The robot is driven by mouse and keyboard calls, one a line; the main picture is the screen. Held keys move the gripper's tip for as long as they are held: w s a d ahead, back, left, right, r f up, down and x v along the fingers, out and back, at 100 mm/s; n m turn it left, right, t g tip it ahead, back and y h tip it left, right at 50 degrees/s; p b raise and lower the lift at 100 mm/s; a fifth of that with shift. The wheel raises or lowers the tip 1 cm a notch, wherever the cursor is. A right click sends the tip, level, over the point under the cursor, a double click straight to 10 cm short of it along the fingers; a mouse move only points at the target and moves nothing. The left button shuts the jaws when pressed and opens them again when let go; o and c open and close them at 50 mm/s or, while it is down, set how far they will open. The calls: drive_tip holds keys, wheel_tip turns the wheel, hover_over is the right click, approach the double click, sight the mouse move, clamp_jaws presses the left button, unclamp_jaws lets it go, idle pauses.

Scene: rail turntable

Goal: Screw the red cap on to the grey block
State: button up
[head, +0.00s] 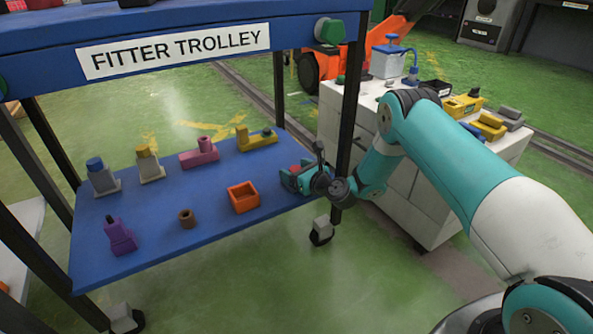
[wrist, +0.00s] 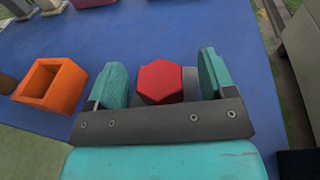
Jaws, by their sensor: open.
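The red cap (wrist: 160,80) is hexagonal and lies between my gripper's fingers in the wrist view, with a gap on each side. A small bit of red shows by the jaws in the head view. My gripper (wrist: 163,84) is open around it; it also shows at the right end of the blue shelf in the head view (head: 301,177). At the shelf's left stand a grey block (head: 105,184) with a blue top and a paler grey block (head: 151,170) with a yellow top. I cannot tell which is the task's block.
The blue shelf (head: 170,250) also holds an orange open box (head: 243,197), a brown ring (head: 187,218), and purple (head: 120,238), pink (head: 199,153) and yellow (head: 256,140) parts. A black trolley post (head: 346,120) stands close to my gripper. A white cabinet (head: 420,190) is at the right.

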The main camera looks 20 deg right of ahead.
sight(296, 168)
drive_tip(key=shift+r+p, duration=1.8)
drive_tip(key=shift+r, duration=0.25)
drive_tip(key=shift+f, duration=0.15)
drive_tip(key=shift+d+f+n+y+b, duration=0.15)
drive_tip(key=shift+n+y+b, duration=0.2)
drive_tip(key=shift+b, duration=0.35)
drive_tip(key=shift+f+n+g+y+b, duration=0.1)
drive_tip(key=shift+n+g+y+b, duration=0.85)
drive_tip(key=shift+y+b, duration=0.3)
drive_tip(key=n+g+y+b, duration=0.2)
drive_tip(key=b, duration=0.1)
drive_tip(key=shift+n+y, duration=0.3)
drive_tip(key=shift+y, duration=0.1)
drive_tip(key=shift+r+n+g+y, duration=0.3)
drive_tip(key=shift+r+n+g, duration=0.1)
drive_tip(key=shift+g, duration=0.25)
drive_tip(key=shift+a, duration=0.2)
